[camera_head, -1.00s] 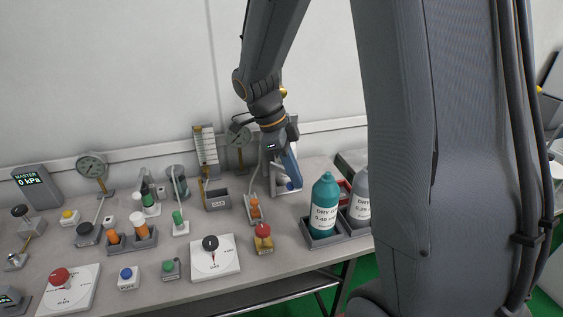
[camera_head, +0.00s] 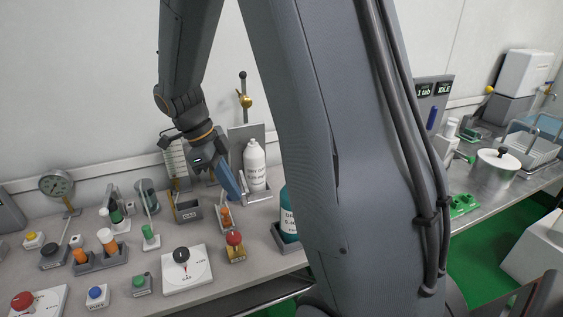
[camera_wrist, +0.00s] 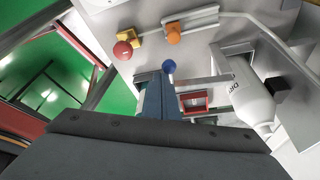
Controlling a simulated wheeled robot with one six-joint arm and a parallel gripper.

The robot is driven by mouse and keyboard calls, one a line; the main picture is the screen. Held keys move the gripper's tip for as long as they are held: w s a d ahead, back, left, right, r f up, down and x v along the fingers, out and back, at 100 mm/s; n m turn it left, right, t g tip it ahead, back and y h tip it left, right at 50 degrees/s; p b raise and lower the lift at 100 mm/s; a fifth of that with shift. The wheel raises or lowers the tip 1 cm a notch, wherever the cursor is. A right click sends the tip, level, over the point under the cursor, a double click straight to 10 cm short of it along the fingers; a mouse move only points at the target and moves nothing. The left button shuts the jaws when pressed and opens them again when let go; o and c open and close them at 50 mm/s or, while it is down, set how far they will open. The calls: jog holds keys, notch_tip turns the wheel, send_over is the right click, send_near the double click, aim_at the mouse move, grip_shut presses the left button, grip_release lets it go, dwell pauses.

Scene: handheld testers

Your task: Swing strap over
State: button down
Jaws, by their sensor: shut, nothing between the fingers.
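A white bottle (camera_head: 254,165) stands upright on a small metal holder (camera_head: 261,195) in front of a grey back panel. The bar may be the strap; I cannot tell for sure. My gripper (camera_head: 239,195) points down just left of the bottle and holder.
A red-topped button (camera_head: 234,240) and an orange fitting (camera_head: 226,214) stand in front of the gripper. A teal bottle (camera_head: 287,215) is partly hidden behind my arm. A brass valve with a black lever (camera_head: 244,88) rises behind. The left bench is crowded with small devices.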

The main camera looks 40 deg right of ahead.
jog(key=shift+w+a, duration=0.1)
jog(key=shift+w, duration=0.1)
dwell(0.5)
jog(key=shift+w, duration=0.1)
